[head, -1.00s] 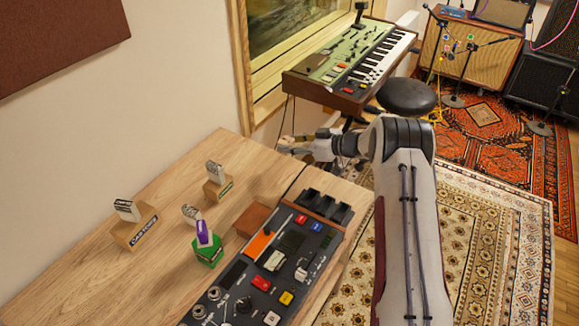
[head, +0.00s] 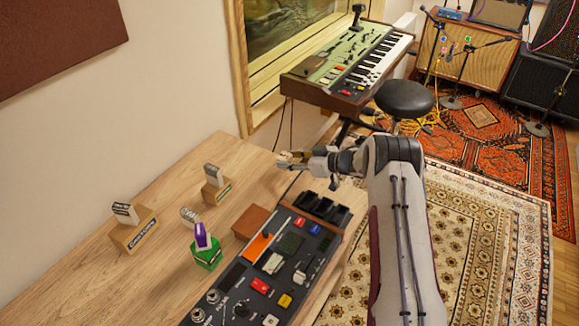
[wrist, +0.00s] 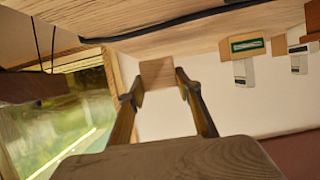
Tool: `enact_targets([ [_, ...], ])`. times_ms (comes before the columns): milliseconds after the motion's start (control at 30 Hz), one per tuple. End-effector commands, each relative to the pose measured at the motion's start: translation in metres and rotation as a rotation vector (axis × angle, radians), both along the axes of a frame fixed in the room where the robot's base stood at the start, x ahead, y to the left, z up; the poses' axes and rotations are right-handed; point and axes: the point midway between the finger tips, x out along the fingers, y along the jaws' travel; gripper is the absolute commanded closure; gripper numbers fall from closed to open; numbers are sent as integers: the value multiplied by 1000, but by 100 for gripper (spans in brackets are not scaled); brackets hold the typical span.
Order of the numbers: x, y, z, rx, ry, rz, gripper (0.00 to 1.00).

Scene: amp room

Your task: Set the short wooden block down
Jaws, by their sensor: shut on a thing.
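My gripper (head: 284,159) is over the far right end of the wooden table (head: 165,190), its fingers pointing left. In the wrist view, which is upside down, my gripper (wrist: 158,82) is shut on a small, light wooden block (wrist: 157,73), held between the fingertips. The table (wrist: 200,30) runs along the top of that view, close to the block. I cannot tell whether the block touches it. In the head view the block is too small and too covered by the fingers to make out clearly.
A black control panel (head: 236,276) and a reddish-brown block (head: 252,222) are nearer on the table. Labelled wooden stands (head: 137,233) (head: 217,193) and a green stand (head: 208,257) are left. The keyboard (head: 345,65) is beyond. Bare tabletop lies left of my gripper.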

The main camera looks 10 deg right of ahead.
Motion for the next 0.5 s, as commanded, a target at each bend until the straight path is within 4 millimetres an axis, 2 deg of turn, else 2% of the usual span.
enact_targets([
  [233,0,0,-25,0,2,1,91],
  [500,0,0,-30,0,0,0,91],
])
